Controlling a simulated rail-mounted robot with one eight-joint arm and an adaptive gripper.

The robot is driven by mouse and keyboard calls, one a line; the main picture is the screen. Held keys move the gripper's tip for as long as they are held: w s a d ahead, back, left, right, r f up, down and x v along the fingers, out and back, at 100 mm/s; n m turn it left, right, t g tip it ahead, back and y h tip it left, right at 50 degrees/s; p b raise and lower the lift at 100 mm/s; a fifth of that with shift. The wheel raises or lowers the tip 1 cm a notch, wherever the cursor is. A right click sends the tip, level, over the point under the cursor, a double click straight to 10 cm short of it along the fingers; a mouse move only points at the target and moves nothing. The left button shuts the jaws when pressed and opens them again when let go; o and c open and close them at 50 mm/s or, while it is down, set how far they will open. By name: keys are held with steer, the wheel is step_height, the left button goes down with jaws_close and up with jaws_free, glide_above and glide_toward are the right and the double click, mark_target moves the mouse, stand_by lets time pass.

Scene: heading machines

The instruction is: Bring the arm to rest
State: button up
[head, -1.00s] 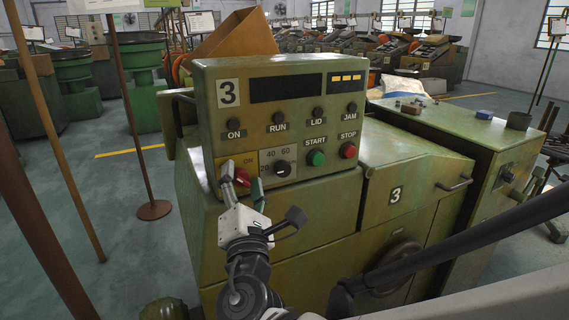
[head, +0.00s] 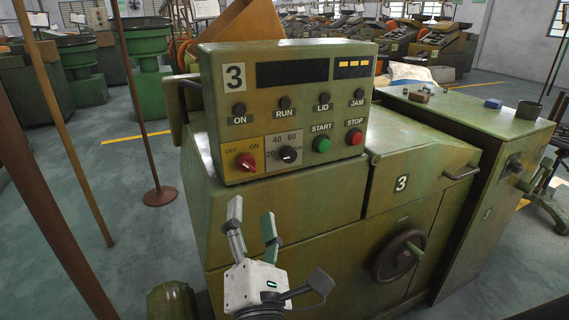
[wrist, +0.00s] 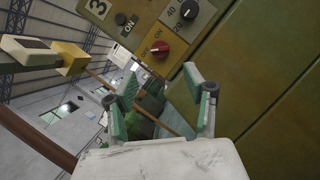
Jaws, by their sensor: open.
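My gripper (head: 252,226) is open and empty in front of machine 3, low and to the left of centre. It also shows in the wrist view (wrist: 165,90), its two green-padded fingers apart with nothing between them. The control panel (head: 300,75) of machine 3 is above and beyond the fingers. Its red OFF/ON switch (head: 246,162) stands clear of the fingers. The red switch also shows in the wrist view (wrist: 160,49), past the fingertips.
Machine 3's green body (head: 280,215) stands close before my gripper, with a handwheel (head: 398,255) on its front. A brown post (head: 60,170) and a thin stand (head: 160,195) are at left. Open floor (head: 125,240) lies between the stand and the machine.

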steer(key=w+d+f+m+g+h+p, duration=0.2)
steer(key=w+d+m+g+h, duration=0.15)
steer(key=d+m, duration=0.6)
steer(key=w+d+f+m+g+h+p, duration=0.15)
steer(key=w+d+m+g+h, duration=0.3)
steer(key=d, duration=0.75)
steer(key=s+d+m+g+y+p, duration=0.3)
steer(key=s+d+m+g, duration=0.2)
steer(key=s+m, duration=0.6)
steer(key=shift+d+m+g, duration=0.3)
steer(key=shift+d+m, duration=0.75)
steer(key=shift+m, duration=1.05)
